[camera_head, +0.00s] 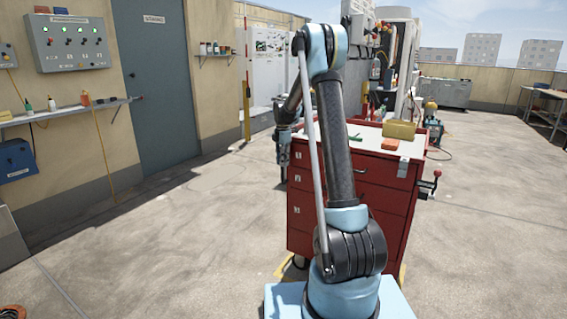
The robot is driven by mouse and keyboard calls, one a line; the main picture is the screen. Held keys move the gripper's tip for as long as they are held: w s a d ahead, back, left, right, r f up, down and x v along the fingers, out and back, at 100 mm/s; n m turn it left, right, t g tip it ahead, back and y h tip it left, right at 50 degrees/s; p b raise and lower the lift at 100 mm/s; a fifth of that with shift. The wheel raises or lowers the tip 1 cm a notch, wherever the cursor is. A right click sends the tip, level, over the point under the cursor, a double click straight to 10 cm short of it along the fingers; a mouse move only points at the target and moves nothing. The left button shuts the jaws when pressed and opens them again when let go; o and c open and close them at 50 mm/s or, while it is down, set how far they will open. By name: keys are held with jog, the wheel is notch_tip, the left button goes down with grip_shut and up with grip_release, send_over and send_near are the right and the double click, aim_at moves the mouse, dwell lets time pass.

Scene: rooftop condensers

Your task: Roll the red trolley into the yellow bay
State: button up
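The red trolley (398,215) stands upright in the middle of the view, with drawers facing me and a pale top. My arm crosses in front of it and hides much of its drawer front. Yellow floor markings, perhaps of the yellow bay (284,267), show in small pieces at the trolley's lower left and lower right. The trolley and my arm hide the rest, so I cannot tell how it sits relative to them. My gripper (283,158) hangs at the trolley's left edge, pointing down. Its fingers are too small and dark to read, and contact is unclear.
A yellow box (399,130) and an orange block (390,144) lie on the trolley top. A wall shelf (60,113) stands left. Concrete floor (170,230) is open on both sides.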

jog(key=shift+w+a, duration=0.1)
dwell(0.3)
notch_tip(320, 180, up, 12)
jog(key=shift+f, duration=0.1)
dwell(0.4)
